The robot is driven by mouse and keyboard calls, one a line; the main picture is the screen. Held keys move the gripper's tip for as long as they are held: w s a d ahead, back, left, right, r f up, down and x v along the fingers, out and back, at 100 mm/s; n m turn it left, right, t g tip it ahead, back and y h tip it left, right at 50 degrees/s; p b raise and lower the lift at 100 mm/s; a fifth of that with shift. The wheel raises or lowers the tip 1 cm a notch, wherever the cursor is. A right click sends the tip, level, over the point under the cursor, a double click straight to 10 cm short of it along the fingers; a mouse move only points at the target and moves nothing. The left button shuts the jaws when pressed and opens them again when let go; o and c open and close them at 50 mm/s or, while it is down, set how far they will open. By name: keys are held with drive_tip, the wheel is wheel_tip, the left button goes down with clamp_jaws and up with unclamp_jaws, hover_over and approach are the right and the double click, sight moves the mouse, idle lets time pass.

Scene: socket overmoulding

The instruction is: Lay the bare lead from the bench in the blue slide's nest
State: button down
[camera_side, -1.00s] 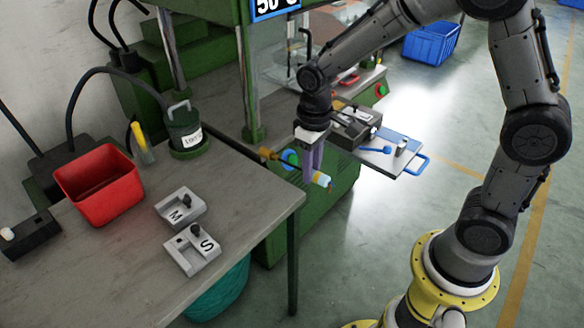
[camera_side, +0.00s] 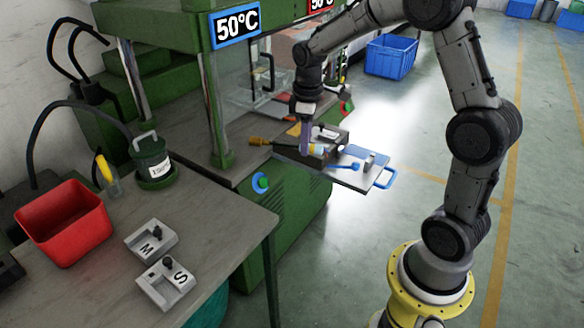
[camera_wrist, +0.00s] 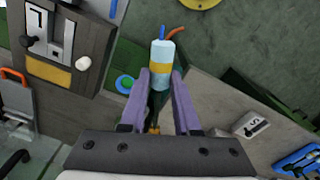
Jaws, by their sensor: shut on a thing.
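My gripper (camera_side: 306,140) has purple fingers shut on the bare lead (camera_side: 317,151). A blue and an orange wire stick out beyond the fingertips. A dark cable and a brass-coloured end (camera_side: 259,141) trail behind. The blue slide (camera_side: 335,180), a flat plate with a blue handle, juts out from the green press. The nest cannot be made out clearly.
A press column (camera_side: 216,100) stands left of my gripper. The floor right of the slide is clear.

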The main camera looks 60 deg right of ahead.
drive_tip(key=s+d+m, duration=0.2)
drive_tip(key=s+d, duration=0.1)
drive_tip(key=d, duration=0.6)
drive_tip(key=s+d+f+m, duration=0.1)
drive_tip(key=s+d, duration=0.3)
drive_tip(key=d, duration=0.6)
drive_tip(key=shift+d+m, duration=0.2)
drive_tip(key=shift+m, duration=0.5)
drive_tip(key=shift+s+f, duration=0.1)
drive_tip(key=shift+f, duration=0.1)
drive_tip(key=shift+f, duration=4.1)
drive_tip(key=c, duration=0.6)
unclamp_jaws()
drive_tip(key=shift+o, duration=0.2)
